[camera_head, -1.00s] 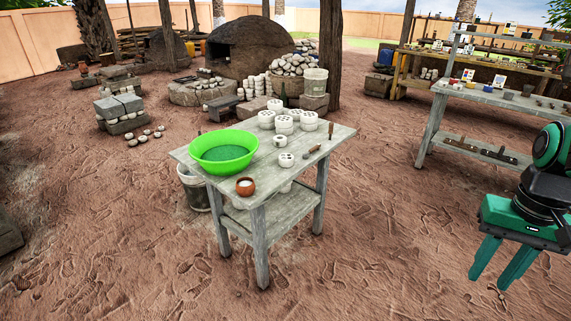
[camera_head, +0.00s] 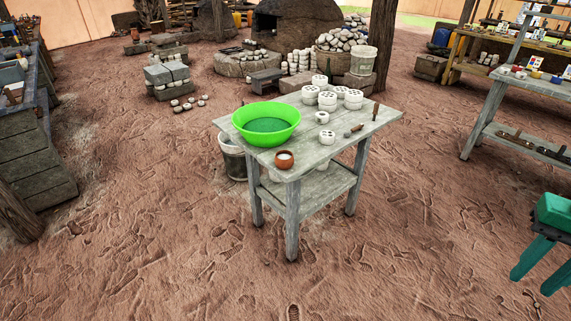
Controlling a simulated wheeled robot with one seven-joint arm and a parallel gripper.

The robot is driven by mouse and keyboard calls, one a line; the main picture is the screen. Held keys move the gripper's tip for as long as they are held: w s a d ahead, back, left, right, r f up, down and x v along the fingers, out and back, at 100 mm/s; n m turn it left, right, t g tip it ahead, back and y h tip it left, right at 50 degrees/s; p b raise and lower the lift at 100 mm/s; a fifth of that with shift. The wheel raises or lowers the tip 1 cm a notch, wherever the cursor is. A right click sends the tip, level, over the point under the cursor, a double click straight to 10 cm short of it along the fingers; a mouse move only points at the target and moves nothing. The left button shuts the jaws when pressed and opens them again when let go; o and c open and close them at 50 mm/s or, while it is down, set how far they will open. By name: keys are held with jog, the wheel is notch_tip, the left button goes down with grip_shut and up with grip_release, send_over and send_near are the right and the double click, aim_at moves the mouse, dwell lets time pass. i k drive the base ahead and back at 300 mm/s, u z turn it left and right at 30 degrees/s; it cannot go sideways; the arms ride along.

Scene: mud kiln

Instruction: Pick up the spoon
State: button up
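A small grey wooden table (camera_head: 338,155) stands in the middle of the view. A small tool with a dark end (camera_head: 354,130) lies on its right part, and a thin brown tool (camera_head: 375,111) is near the right back corner. I cannot tell at this size which of the two is a spoon. My gripper (camera_head: 532,285) is at the lower right, far from the table. Its two green fingers point down and are apart, with nothing between them.
On the table are a green bowl (camera_head: 266,123), a brown cup (camera_head: 284,160) and several white round pieces (camera_head: 354,98). A bucket (camera_head: 233,160) stands beside the table. A workbench (camera_head: 30,140) is at left and shelves (camera_head: 505,105) at right. The sandy ground in front is clear.

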aim_at(346, 134)
jog(key=u, duration=0.35)
jog(key=i, duration=2)
jog(key=z, duration=0.1)
